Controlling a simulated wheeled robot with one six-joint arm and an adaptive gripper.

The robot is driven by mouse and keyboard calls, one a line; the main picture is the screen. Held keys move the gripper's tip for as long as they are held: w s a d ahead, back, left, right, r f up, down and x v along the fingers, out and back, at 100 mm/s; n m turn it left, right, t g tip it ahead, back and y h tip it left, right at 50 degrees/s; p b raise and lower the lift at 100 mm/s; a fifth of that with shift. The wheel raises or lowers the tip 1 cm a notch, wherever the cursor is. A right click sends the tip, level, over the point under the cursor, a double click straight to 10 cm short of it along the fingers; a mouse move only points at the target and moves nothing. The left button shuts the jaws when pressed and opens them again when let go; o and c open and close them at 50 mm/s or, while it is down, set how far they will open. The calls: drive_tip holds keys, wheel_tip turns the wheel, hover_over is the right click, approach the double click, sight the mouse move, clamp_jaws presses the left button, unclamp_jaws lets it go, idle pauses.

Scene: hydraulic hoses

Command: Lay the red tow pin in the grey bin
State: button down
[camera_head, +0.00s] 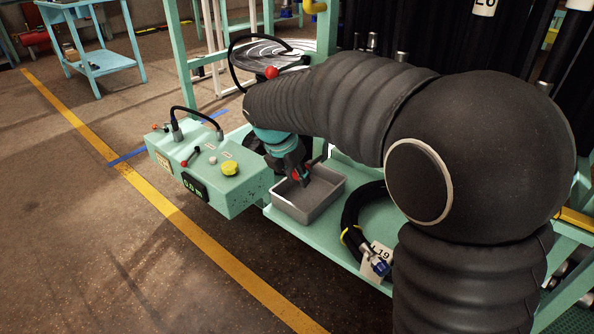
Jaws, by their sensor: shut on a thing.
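My gripper (297,177) points down over the grey bin (321,208), at the bin's back left part. It is shut on the red tow pin (308,168), of which only small red bits show between the fingers. The rest of the pin is hidden by the gripper. I cannot tell whether the pin touches the bin floor. The bin is an open rectangular tray on a pale green shelf, and the part of its floor that I see is bare.
A green control box (222,177) with a yellow button stands left of the bin. A coiled black hose (352,228) with tag 19 (375,262) lies to its right. A red ball knob (271,72) shows behind my arm. Dark hoses hang at the back right.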

sight(301, 204)
drive_tip(key=shift+f+b, duration=1.5)
drive_tip(key=shift+f, duration=2.2)
drive_tip(key=c, duration=0.8)
unclamp_jaws()
drive_tip(key=shift+o, duration=0.2)
drive_tip(key=shift+r, duration=0.1)
drive_tip(key=v, duration=1.1)
drive_tip(key=shift+s+r, duration=0.2)
drive_tip(key=shift+r, duration=0.15)
drive_tip(key=shift+a, duration=0.15)
